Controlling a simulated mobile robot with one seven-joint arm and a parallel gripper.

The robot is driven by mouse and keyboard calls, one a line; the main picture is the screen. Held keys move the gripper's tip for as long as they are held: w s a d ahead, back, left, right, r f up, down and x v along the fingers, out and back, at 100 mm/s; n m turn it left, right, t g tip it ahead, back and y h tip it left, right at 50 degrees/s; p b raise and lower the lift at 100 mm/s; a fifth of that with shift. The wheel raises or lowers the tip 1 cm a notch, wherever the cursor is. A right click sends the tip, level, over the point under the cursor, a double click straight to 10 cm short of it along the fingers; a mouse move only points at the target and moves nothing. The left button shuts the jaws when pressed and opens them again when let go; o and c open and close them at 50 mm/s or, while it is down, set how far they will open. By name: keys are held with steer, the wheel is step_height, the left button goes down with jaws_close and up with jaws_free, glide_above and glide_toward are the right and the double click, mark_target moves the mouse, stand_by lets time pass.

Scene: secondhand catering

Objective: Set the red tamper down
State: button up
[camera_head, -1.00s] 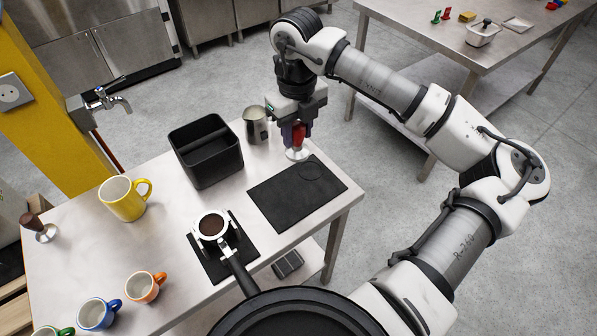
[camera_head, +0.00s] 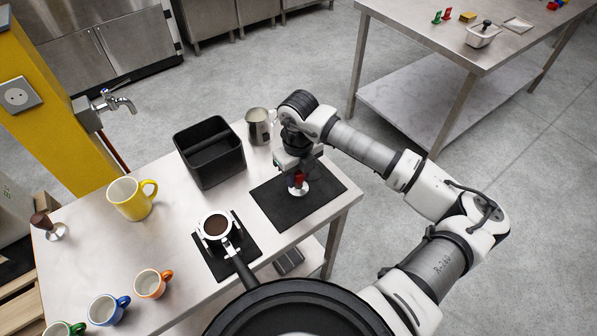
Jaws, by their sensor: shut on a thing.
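The red tamper (camera_head: 298,180) is upright, with its red handle between the fingers of my gripper (camera_head: 297,173) and its pale metal base (camera_head: 300,189) below. My gripper points down and is shut on the handle. The upper part of the handle is hidden by the fingers.
A black knock box (camera_head: 208,165) and a steel pitcher (camera_head: 259,128) stand behind. A portafilter with coffee (camera_head: 215,226) rests on a smaller mat at the front. A yellow mug (camera_head: 128,199), smaller cups and a brown-handled tamper (camera_head: 44,223) are at left.

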steer(key=shift+f+b, duration=0.15)
steer(key=shift+b, duration=0.15)
steer(key=o, duration=1.2)
steer(key=shift+r+p, duration=0.35)
steer(key=shift+p, duration=0.15)
step_height(320, 180, up, 12)
steer(key=b, duration=0.4)
steer(key=shift+f, duration=0.15)
